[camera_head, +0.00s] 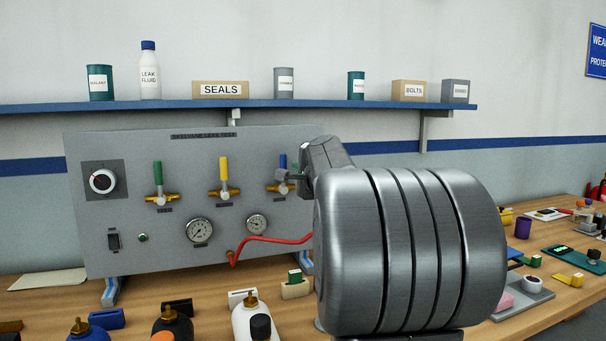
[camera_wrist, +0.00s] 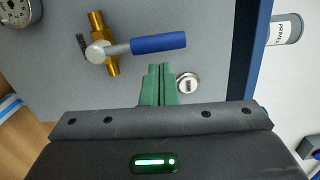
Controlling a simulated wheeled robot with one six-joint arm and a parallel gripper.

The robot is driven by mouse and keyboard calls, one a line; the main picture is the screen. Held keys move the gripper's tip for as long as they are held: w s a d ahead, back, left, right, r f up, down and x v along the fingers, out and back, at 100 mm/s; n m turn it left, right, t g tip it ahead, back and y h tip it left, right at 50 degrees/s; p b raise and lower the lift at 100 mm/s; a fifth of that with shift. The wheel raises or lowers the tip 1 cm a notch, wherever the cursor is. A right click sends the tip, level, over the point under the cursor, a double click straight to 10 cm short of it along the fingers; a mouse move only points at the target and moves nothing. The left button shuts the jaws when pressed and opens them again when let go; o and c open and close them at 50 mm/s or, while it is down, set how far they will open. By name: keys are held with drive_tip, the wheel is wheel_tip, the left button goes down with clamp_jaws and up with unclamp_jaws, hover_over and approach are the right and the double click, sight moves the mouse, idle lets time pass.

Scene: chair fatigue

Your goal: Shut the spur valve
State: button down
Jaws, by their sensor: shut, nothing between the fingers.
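A grey panel (camera_head: 110,215) carries three brass valves with upright handles: a green-handled valve (camera_head: 158,180), a yellow-handled valve (camera_head: 224,180) and a blue-handled valve (camera_head: 283,161). My arm hides the panel's right part in the head view.
A round silver fitting (camera_wrist: 188,82) sits close beside my fingertips. Two gauges (camera_head: 199,230) and a red hose (camera_head: 270,238) are below the valves. A blue shelf (camera_head: 200,106) with cans and boxes runs above. The bench (camera_head: 210,290) is cluttered in front.

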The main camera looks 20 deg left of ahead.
drive_tip(key=shift+s+a+r+n, duration=0.15)
drive_tip(key=shift+s+a+n, duration=0.15)
drive_tip(key=shift+n, duration=0.3)
drive_tip(key=shift+d, duration=0.1)
idle(0.3)
